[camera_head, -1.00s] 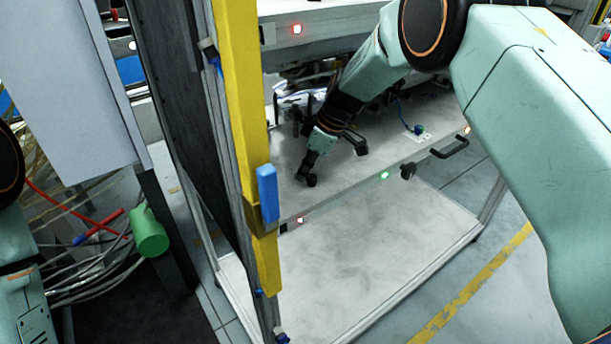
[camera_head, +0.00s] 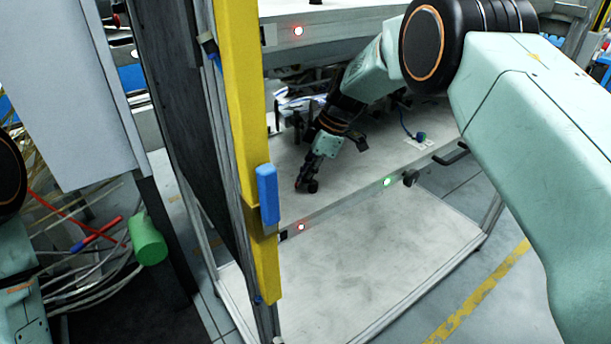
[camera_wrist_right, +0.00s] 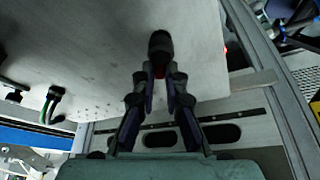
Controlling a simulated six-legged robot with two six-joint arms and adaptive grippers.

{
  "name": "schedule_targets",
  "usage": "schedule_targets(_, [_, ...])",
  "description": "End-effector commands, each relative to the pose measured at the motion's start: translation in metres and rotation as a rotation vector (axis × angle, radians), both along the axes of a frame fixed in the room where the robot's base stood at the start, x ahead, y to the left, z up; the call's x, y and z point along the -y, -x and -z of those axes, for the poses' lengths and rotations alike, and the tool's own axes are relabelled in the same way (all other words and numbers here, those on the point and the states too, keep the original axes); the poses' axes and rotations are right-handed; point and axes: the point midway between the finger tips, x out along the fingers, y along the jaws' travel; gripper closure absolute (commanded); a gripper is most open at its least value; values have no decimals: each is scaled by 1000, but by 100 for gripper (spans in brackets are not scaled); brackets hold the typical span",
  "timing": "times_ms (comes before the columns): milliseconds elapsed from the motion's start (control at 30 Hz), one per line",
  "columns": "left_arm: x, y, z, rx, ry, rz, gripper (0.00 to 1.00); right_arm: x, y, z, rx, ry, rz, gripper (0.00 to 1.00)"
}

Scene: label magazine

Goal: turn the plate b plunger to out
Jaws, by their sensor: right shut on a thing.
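The plunger is a dark round knob (camera_wrist_right: 160,44) with a bit of red below it, standing at the edge of a pale grey plate in the right wrist view. My right gripper (camera_wrist_right: 161,76) has its two dark fingers closed in on it from either side. In the head view my right gripper (camera_head: 307,185) points down at the front left of the pale shelf plate (camera_head: 350,193), and the knob is mostly hidden between its fingertips. The knob's exact turn cannot be read. My left arm shows at the left edge, but its gripper is outside the frame.
A yellow post (camera_head: 238,120) with a blue handle (camera_head: 268,194) stands left of the gripper. A black knob (camera_head: 410,178) and a green light (camera_head: 387,181) sit on the shelf's front edge, and a red light (camera_head: 301,227) nearer the post. An upper shelf (camera_head: 330,24) hangs above.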

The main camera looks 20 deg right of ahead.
Motion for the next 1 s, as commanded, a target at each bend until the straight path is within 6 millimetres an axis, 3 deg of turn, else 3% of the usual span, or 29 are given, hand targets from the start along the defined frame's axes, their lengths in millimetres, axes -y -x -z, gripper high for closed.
schedule_targets(133, [0, 0, 0, 0, 0, 0, 60, 0, -2, -3, 8, 0, -1, 100])
schedule_targets(167, [0, 0, 0, 0, 0, 0, 60, 0, -2, -3, 8, 0, -1, 88])
schedule_targets(433, [0, 0, 0, 0, 0, 0, 60, 0, -1, -1, 3, 1, 0, 66])
schedule_targets(767, [0, 0, 0, 0, 0, 0, 60, 1, -1, -4, 2, 0, 1, 66])
schedule_targets(1000, [0, 0, 0, 0, 0, 0, 60, 21, 2, -30, 3, -2, 4, 66])
